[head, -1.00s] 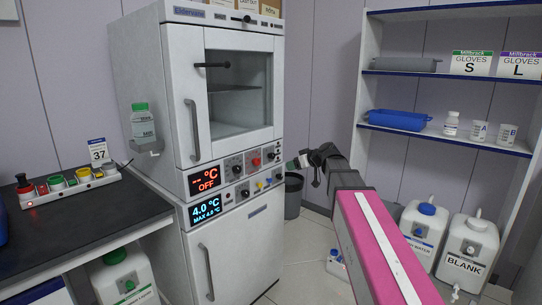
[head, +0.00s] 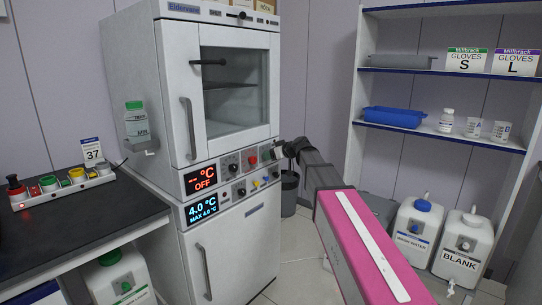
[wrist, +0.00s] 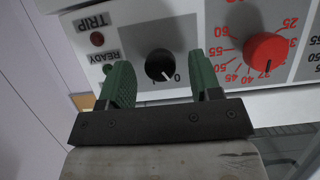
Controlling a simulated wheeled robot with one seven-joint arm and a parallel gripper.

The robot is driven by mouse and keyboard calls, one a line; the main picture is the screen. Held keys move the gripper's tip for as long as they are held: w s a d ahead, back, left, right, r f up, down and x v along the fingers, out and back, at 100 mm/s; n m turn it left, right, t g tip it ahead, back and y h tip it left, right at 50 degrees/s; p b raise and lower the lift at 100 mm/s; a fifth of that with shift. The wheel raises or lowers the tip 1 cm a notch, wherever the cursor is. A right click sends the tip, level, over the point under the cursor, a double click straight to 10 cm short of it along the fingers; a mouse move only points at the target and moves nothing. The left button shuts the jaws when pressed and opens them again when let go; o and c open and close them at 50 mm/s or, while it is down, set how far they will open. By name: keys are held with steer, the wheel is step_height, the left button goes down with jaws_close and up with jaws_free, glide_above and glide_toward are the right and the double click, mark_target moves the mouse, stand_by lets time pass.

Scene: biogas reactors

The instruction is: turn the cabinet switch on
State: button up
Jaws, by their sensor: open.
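The cabinet (head: 176,100) stands left of centre in the head view, with its red display (head: 203,177) reading OFF. In the wrist view, which shows the panel upside down, the black rotary switch (wrist: 160,64) has its white pointer near the 0 mark. In the head view the switch is small and close to my gripper (head: 283,151). My gripper is open. In the wrist view its green fingers (wrist: 161,80) lie on either side of the switch, with a gap to each. I cannot tell how far their tips are from the panel.
A red temperature dial (wrist: 266,54) sits right of the switch in the wrist view. A TRIP lamp (wrist: 97,39) is at the left. A shelf unit (head: 440,70) and white canisters (head: 462,247) stand at the right. A black bench (head: 85,225) is at the left.

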steer(key=shift+w+a+f, duration=0.15)
steer(key=shift+w+a, duration=0.05)
steer(key=shift+a, duration=0.05)
steer(key=c, duration=0.9)
steer(key=m+g+y, duration=0.1)
steer(key=m, duration=0.1)
steer(key=m+g+y, duration=0.1)
steer(key=m, duration=0.2)
steer(key=m+g+y, duration=0.1)
steer(key=m+y, duration=0.1)
steer(key=m, duration=0.1)
steer(key=shift+w+d+f+g, duration=0.1)
steer(key=shift+d+f+g, duration=0.05)
steer(key=shift+g, duration=0.15)
steer(key=shift+m, duration=0.3)
